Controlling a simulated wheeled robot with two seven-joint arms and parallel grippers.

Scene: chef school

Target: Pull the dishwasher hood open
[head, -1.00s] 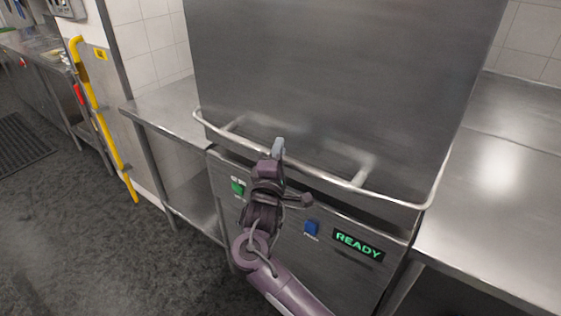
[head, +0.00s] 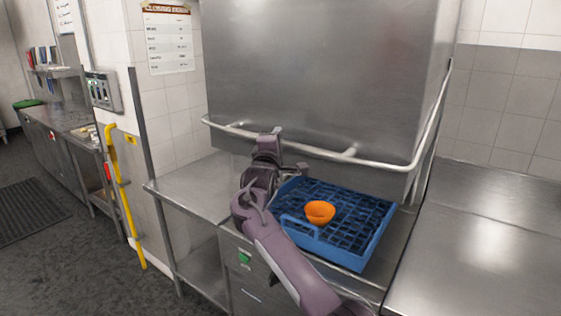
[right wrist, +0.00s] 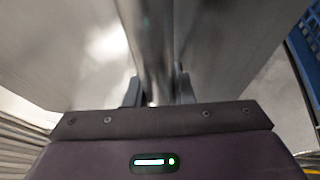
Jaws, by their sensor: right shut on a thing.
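The dishwasher hood (head: 320,70) is a large steel box, raised with a gap between its lower edge and the machine's base. Its curved handle bar (head: 385,162) runs around the front and sides. My right gripper (head: 277,140) is shut on the left part of the front bar. In the right wrist view the bar (right wrist: 153,50) passes between the fingers of my right gripper (right wrist: 158,92). Under the hood a blue rack (head: 345,256) with an orange bowl (head: 320,212) is exposed. My left gripper is not in view.
A steel counter (head: 470,240) adjoins the machine on the right, and a steel table (head: 185,190) on the left, both clear where seen. A yellow rail (head: 124,200) stands by the left wall end. Open dark floor lies at the left.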

